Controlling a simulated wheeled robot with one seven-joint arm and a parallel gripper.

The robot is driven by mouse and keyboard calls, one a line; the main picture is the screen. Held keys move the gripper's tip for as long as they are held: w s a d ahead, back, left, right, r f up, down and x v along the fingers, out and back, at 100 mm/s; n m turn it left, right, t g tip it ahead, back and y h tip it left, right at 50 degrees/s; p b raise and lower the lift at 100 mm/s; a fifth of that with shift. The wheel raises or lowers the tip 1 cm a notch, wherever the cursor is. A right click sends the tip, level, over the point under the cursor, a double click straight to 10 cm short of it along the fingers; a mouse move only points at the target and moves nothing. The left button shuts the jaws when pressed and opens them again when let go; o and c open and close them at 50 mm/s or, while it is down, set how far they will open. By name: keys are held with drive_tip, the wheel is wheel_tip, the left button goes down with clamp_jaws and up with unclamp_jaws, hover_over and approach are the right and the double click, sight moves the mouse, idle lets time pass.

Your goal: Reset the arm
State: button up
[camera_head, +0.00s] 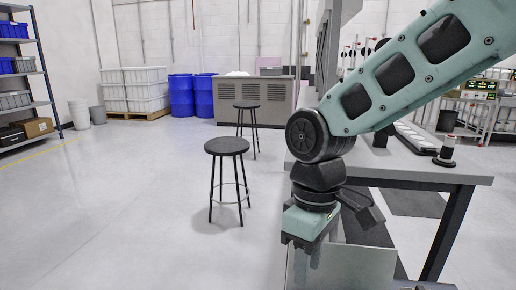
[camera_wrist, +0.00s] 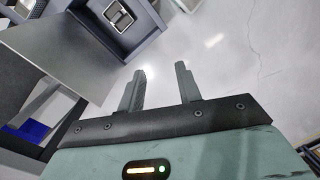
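My arm reaches in from the upper right in the head view and hangs down at the elbow-like joint beside the workbench. My gripper (camera_head: 307,258) points downward at the near left end of the bench. In the wrist view the two fingers of my gripper (camera_wrist: 160,76) stand apart with bare floor between them. Nothing is held. The fingertips are partly cut off or hidden in the head view.
A grey workbench (camera_head: 420,172) stands at right with a dark-topped object (camera_head: 445,150) on it. A flat grey panel (camera_head: 350,268) is close by my gripper. Two black stools (camera_head: 227,146) stand at centre. Blue drums (camera_head: 182,95) stand behind. The floor at left is clear.

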drive_tip(key=s+d+f+m+t, duration=0.1)
drive_tip(key=s+d, duration=0.2)
drive_tip(key=s, duration=0.3)
drive_tip(key=s+d+f+m, duration=0.1)
drive_tip(key=s+d+m, duration=0.15)
drive_tip(key=s, duration=0.35)
wheel_tip(320, 180, up, 20)
drive_tip(key=p, duration=2)
drive_tip(key=shift+s+d, duration=0.2)
drive_tip(key=shift+d, duration=0.1)
drive_tip(key=shift+f+n, duration=0.2)
drive_tip(key=shift+n, duration=0.05)
